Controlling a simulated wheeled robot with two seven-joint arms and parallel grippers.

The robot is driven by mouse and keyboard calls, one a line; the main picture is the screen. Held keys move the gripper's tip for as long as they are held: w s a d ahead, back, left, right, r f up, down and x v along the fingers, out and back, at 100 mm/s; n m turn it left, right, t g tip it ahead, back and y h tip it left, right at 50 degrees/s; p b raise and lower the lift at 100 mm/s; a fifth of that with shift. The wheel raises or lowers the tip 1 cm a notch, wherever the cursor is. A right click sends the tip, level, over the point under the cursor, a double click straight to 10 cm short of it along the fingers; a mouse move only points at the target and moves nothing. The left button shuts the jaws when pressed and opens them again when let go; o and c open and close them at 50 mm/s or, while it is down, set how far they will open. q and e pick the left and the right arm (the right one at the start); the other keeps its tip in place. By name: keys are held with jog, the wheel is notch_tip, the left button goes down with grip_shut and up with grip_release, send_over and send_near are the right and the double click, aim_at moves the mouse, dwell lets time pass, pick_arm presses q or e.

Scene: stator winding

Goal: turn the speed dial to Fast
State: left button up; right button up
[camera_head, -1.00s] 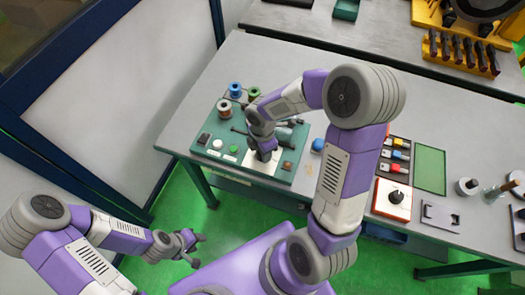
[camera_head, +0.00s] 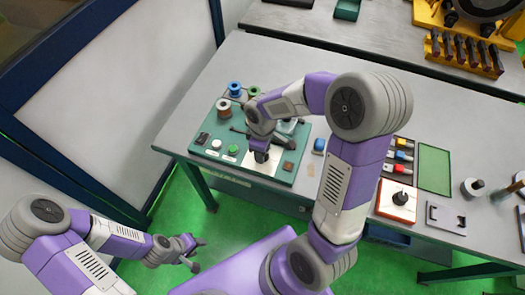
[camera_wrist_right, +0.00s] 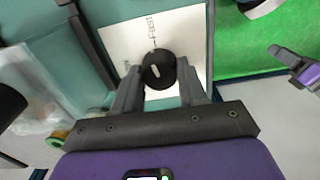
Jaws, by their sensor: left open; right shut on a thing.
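The speed dial (camera_wrist_right: 158,70) is a round black knob with a white pointer mark, on a white plate (camera_wrist_right: 190,45). The word Fast (camera_wrist_right: 152,30) is printed on the plate above the dial in the right wrist view. The pointer mark slants up and a little left. My right gripper (camera_wrist_right: 160,85) has its fingers on both sides of the dial, shut on it. In the head view my right gripper (camera_head: 261,154) hides most of the dial. My left gripper (camera_head: 196,256) is open and empty, low at the left, away from the table.
The plate is on a green board (camera_head: 213,131) with a white button (camera_head: 216,144), a green button (camera_head: 233,149) and wire spools (camera_head: 223,108). A blue-capped item (camera_head: 319,145) stands right of the board. A red-and-white box (camera_head: 397,201) lies farther right.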

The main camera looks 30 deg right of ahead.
jog(key=shift+m, duration=1.1)
jog(key=o, duration=1.1)
jog(key=shift+c, duration=0.2)
notch_tip(320, 180, up, 8)
jog(key=shift+f+p, duration=0.2)
jog(key=shift+p, duration=0.55)
